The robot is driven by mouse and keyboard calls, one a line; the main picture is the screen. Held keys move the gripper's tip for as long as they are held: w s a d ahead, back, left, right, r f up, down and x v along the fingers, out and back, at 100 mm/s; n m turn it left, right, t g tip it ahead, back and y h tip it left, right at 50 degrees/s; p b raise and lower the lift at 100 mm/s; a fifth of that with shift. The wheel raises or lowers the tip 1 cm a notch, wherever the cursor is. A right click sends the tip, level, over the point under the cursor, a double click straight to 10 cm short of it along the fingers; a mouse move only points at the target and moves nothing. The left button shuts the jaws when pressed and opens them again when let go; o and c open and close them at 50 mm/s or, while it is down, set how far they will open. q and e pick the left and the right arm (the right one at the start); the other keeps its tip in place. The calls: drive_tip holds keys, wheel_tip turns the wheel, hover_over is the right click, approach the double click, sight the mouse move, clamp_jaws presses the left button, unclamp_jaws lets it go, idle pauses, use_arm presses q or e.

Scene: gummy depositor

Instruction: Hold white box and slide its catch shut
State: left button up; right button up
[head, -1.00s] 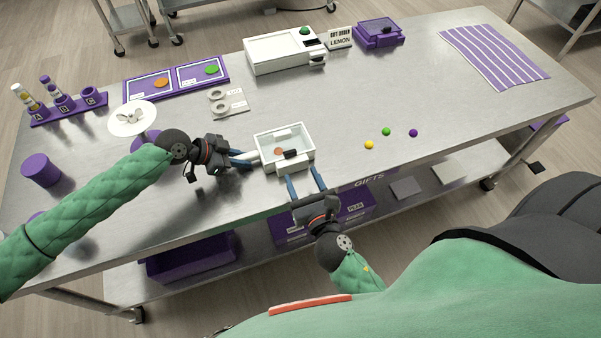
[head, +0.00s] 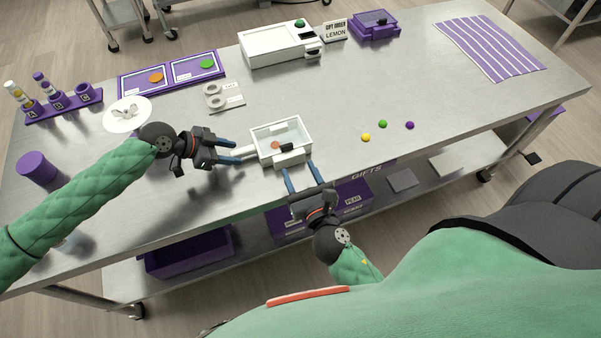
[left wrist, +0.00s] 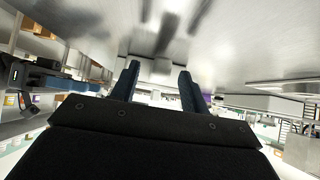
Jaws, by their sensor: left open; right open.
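The white box (head: 265,161) stands near the table's front edge, with a clear top and an orange piece (head: 275,146) visible inside. A small dark catch (head: 289,147) shows at its front side. A white tab (head: 243,153) sticks out from its left side. My left gripper (head: 237,152) is open just left of the box, its fingertips near the tab's outer end. In the left wrist view its two blue fingers (left wrist: 158,80) are apart with nothing clamped between them. My right gripper (head: 298,168) is open at the box's front side; whether its fingertips touch the box is unclear.
Yellow (head: 366,137), green (head: 382,124) and purple (head: 409,125) balls lie to the right. A white machine (head: 280,47) and a lemon order sign (head: 335,31) stand behind. A purple cylinder (head: 37,168) stands at left. The table's right middle is mostly clear.

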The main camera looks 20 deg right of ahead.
use_arm(q)
drive_tip(key=v, duration=0.9)
drive_tip(key=shift+r, duration=0.15)
drive_tip(key=shift+a, duration=0.1)
